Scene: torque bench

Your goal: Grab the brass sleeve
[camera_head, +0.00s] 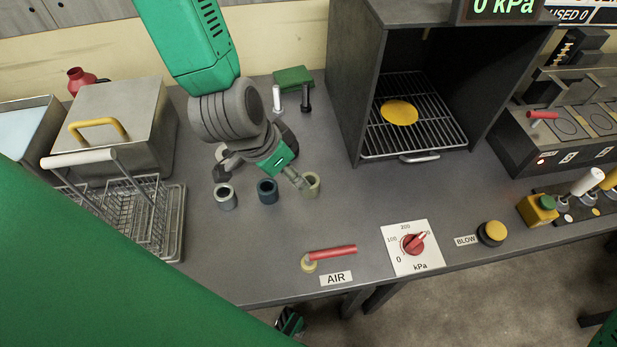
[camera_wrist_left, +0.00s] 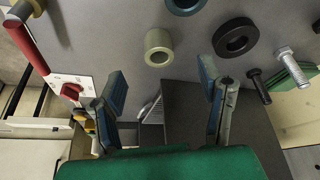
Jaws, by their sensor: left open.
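The brass sleeve (camera_head: 315,189) is a short pale-yellow ring standing on the grey bench, right of a dark blue sleeve (camera_head: 267,192) and a steel sleeve (camera_head: 226,202). In the head view, my left gripper (camera_head: 262,174) is over this row, with one finger close to the brass sleeve and partly overlapping it. In the left wrist view, the brass sleeve (camera_wrist_left: 149,40) lies ahead of the open fingers of my left gripper (camera_wrist_left: 163,73), with nothing between them. I cannot tell whether a finger touches the sleeve. My right gripper is not in view.
A black ring (camera_wrist_left: 225,36), a silver bolt (camera_wrist_left: 285,54) and a black bolt (camera_head: 306,98) stand near the sleeves. A red-handled AIR valve (camera_head: 332,253) and pressure dial (camera_head: 412,244) are at the front. An oven (camera_head: 350,90) stands right, a wire basket (camera_head: 125,215) left.

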